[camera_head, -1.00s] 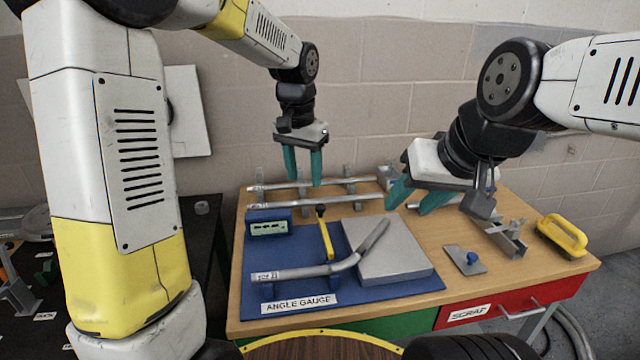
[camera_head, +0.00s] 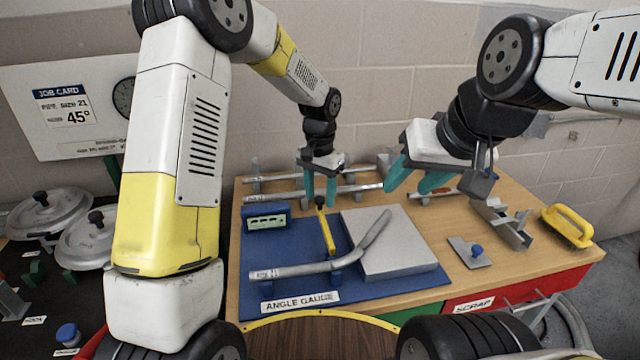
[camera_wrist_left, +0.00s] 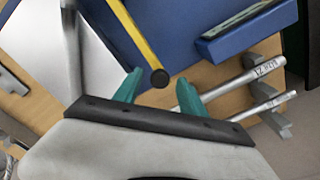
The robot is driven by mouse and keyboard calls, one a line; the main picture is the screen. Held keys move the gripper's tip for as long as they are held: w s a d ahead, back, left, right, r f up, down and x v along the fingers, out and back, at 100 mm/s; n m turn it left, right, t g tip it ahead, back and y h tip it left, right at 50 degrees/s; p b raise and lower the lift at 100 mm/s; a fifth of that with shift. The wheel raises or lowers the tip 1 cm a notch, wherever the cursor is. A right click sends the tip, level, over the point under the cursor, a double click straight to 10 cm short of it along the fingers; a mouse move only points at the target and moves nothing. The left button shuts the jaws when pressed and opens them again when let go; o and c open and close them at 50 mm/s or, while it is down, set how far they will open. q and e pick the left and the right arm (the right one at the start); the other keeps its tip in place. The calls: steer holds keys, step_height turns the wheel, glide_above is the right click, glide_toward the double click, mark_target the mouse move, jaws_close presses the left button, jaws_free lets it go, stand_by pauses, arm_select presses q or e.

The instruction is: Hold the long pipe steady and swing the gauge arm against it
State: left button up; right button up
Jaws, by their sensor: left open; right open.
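A bent grey pipe (camera_head: 300,268) lies on the blue angle gauge board (camera_head: 290,287), its bent end rising over a grey plate (camera_head: 382,250). The yellow gauge arm (camera_head: 326,234) with a black knob stands on the board, behind the pipe; it also shows in the left wrist view (camera_wrist_left: 134,36). My left gripper (camera_head: 320,203) is open and empty, its teal fingers pointing down close to the arm's black knob. In the left wrist view the knob sits between the open fingertips (camera_wrist_left: 158,90), with no clear contact. My right gripper (camera_head: 408,190) is open and empty above the table's back right.
Straight pipes (camera_head: 345,192) lie on a rack behind the board. A blue readout box (camera_head: 267,220) stands at the board's back left. A job card (camera_head: 64,107) reads 45°.

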arm_select(q)
steer(key=shift+f, duration=0.1)
jaws_close()
stand_by(1.4)
